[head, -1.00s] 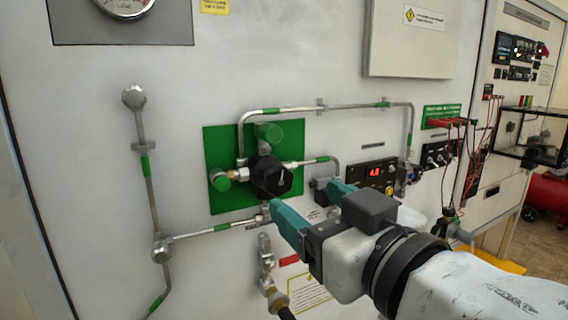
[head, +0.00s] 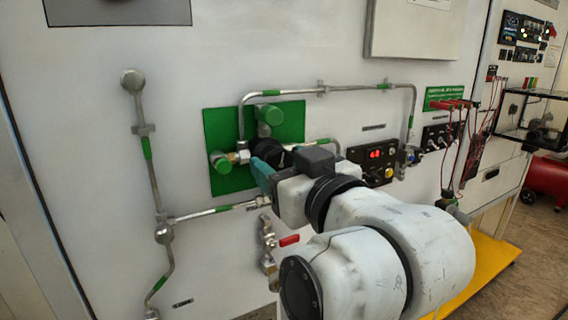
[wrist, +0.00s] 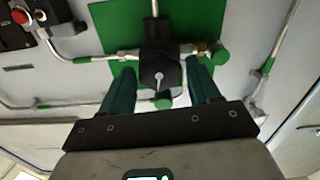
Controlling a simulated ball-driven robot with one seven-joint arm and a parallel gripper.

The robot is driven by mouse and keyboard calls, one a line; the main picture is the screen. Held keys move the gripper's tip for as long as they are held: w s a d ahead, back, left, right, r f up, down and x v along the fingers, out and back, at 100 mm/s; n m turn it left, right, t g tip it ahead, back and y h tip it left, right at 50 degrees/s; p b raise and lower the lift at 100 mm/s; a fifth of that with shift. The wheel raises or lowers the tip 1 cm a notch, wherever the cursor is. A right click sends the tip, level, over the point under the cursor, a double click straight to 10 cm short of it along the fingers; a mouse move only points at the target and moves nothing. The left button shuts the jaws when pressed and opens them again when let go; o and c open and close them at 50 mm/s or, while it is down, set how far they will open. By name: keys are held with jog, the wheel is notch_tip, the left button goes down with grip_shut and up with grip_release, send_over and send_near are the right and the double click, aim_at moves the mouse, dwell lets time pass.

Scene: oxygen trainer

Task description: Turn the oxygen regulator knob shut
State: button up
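The black regulator knob (wrist: 160,66) shows in the wrist view between my two teal fingertips, with a visible gap on each side. My gripper (wrist: 160,76) is open. I cannot tell for sure how far the fingertips reach along the knob. In the head view the knob (head: 267,148) is partly hidden behind my gripper (head: 266,177), which is up against the front of the green panel (head: 222,125).
Metal pipes (head: 350,90) with green bands run around the panel. Green caps (head: 270,115) sit close to the knob. A small box with a red display (head: 375,153) is to the right. A red-handled valve (head: 288,240) is below.

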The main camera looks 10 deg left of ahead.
jog(key=c, duration=0.8)
jog(key=shift+d+r+n+p, duration=0.1)
jog(key=shift+n+p, duration=0.3)
jog(key=shift+n, duration=0.7)
jog(key=o, duration=1.1)
jog(key=shift+s, duration=0.1)
